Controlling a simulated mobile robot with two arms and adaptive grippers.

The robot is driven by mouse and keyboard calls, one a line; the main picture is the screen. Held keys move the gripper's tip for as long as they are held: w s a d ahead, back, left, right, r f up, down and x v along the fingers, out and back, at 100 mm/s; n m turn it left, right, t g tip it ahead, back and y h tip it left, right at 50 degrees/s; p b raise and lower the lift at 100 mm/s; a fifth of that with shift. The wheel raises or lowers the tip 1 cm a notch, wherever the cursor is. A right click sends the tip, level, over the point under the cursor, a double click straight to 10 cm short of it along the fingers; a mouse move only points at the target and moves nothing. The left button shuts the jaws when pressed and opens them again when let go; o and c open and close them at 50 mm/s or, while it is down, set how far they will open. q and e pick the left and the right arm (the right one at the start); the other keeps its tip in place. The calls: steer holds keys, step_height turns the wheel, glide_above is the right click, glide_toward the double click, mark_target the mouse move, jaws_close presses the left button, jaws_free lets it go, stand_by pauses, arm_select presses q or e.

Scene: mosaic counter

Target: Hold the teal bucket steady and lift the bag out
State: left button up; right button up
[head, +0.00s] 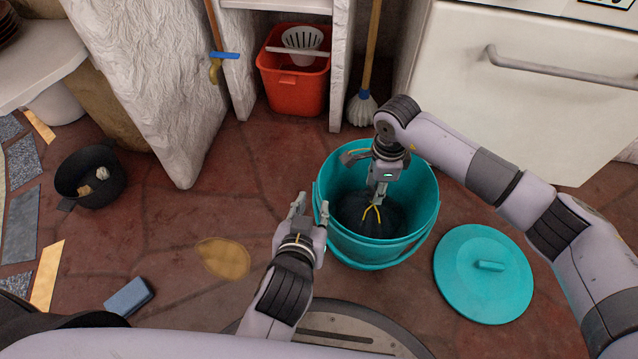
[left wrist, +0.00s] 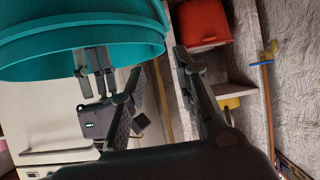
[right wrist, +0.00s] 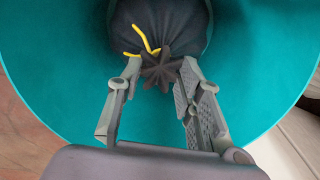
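The teal bucket (head: 328,207) stands upright on the floor, and its rim fills the upper left of the left wrist view (left wrist: 110,55). A dark bag (head: 362,212) with a gathered neck and yellow tie sits inside it; the neck shows in the right wrist view (right wrist: 160,68). My right gripper (head: 378,198) reaches down into the bucket, its open fingers on either side of the bag's neck, with gaps visible. My left gripper (head: 309,205) is open beside the bucket's left rim, its fingers apart. I cannot tell whether a finger touches the rim.
The teal lid (head: 480,285) lies on the floor right of the bucket. A red bucket (head: 293,85) and a mop (head: 362,108) stand behind. A black pot (head: 92,178) and a blue sponge (head: 128,298) are on the left. A white oven (head: 520,100) stands at back right.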

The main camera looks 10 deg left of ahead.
mark_target(320, 184)
arm_select(q)
steer(key=x, duration=1.3)
steer(key=shift+r, duration=0.1)
steer(key=shift+c, duration=0.5)
jaws_close()
